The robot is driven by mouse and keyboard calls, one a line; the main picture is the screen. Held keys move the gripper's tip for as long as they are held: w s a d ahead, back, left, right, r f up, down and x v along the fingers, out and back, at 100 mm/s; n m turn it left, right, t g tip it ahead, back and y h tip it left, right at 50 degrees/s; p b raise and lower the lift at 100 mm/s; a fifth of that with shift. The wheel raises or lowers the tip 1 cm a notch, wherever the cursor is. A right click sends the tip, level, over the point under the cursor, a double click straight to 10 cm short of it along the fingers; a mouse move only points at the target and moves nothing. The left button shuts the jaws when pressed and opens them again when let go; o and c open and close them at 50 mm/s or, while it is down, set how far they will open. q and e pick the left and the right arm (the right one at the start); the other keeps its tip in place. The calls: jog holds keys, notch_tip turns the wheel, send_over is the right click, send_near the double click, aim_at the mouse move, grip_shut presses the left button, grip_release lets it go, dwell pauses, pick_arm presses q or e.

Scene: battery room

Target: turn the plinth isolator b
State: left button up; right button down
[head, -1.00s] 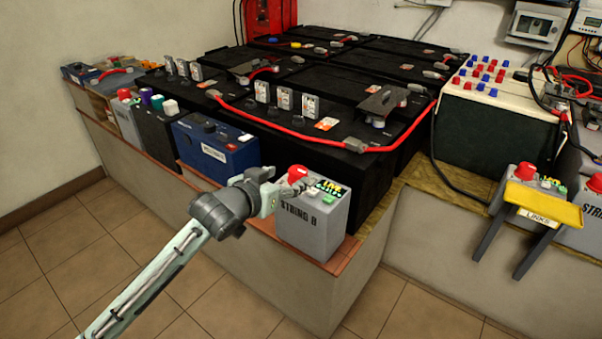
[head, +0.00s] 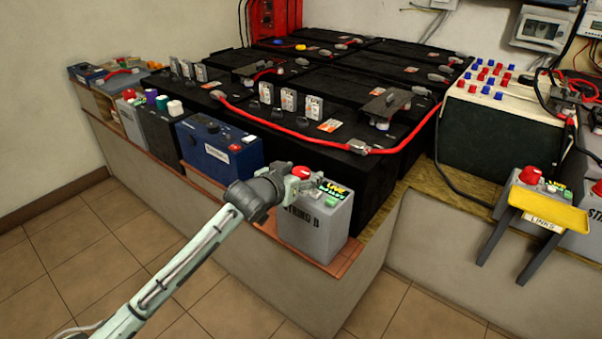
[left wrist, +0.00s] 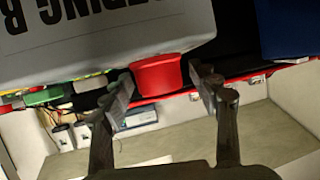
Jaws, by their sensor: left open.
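The grey box marked STRING B (head: 314,226) stands on the front corner of the red-tiled plinth ledge. Its red rotary knob (head: 301,172) is on top, beside a green lit label. In the left wrist view the red knob (left wrist: 157,75) lies between the two fingers of my left gripper (left wrist: 166,88). The fingers are apart, one on each side, with a visible gap at the right finger; contact at the left finger cannot be told. In the head view my left gripper (head: 302,184) is at the knob, partly covering the box top. My right gripper is not in view.
Large black batteries (head: 330,123) with a red cable (head: 290,130) fill the plinth behind. A yellow LINKS tray (head: 548,208) and another red-knobbed box are at the right. Open floor lies in front.

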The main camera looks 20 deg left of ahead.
pick_arm(q)
jog(key=c, duration=1.2)
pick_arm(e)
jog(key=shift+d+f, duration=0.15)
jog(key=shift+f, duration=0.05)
